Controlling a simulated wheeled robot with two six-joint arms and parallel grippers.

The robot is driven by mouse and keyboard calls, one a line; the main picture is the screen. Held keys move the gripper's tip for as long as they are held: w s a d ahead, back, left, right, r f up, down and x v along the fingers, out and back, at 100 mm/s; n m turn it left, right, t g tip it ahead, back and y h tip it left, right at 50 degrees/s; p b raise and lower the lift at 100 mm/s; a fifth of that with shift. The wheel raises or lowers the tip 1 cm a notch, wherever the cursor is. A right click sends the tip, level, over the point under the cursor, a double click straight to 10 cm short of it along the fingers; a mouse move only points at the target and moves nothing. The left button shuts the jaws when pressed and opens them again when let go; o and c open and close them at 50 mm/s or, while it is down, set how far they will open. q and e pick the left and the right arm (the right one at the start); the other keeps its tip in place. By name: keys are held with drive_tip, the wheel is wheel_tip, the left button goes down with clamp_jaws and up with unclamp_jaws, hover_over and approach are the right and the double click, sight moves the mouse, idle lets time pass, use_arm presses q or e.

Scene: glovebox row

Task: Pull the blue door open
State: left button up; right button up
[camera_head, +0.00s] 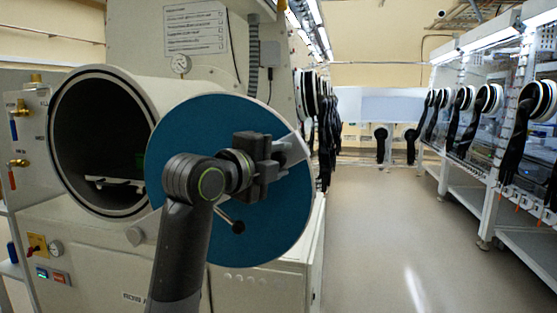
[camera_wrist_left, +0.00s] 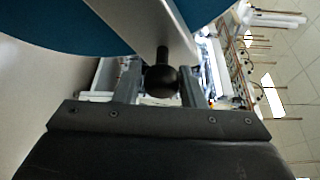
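The blue door (camera_head: 215,125) is a round disc, swung away from the round port (camera_head: 95,140) of the white chamber, so the dark opening shows. A pale metal bar (camera_head: 290,150) crosses the door's face, and a rod with a black ball end (camera_head: 238,227) sticks out below my wrist. My left gripper (camera_head: 275,158) is in front of the door's right part. In the left wrist view, the fingers (camera_wrist_left: 160,85) stand on both sides of a black ball knob (camera_wrist_left: 162,81) and look closed on it; the blue door (camera_wrist_left: 60,25) is beyond. My right gripper is not in view.
A pale tray (camera_head: 115,182) lies inside the port. A panel with valves and switches (camera_head: 40,245) stands at the left. A clear floor aisle (camera_head: 400,220) runs to the right of the door, with a row of gloveboxes (camera_head: 500,130) along its far side.

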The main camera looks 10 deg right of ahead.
use_arm(q)
drive_tip(key=shift+o, duration=1.3)
drive_tip(key=shift+a, duration=0.1)
drive_tip(key=v, duration=1.7)
drive_tip(key=shift+s, duration=0.15)
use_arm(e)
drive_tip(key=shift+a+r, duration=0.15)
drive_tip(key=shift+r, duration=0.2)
use_arm(q)
drive_tip(key=shift+a, duration=0.1)
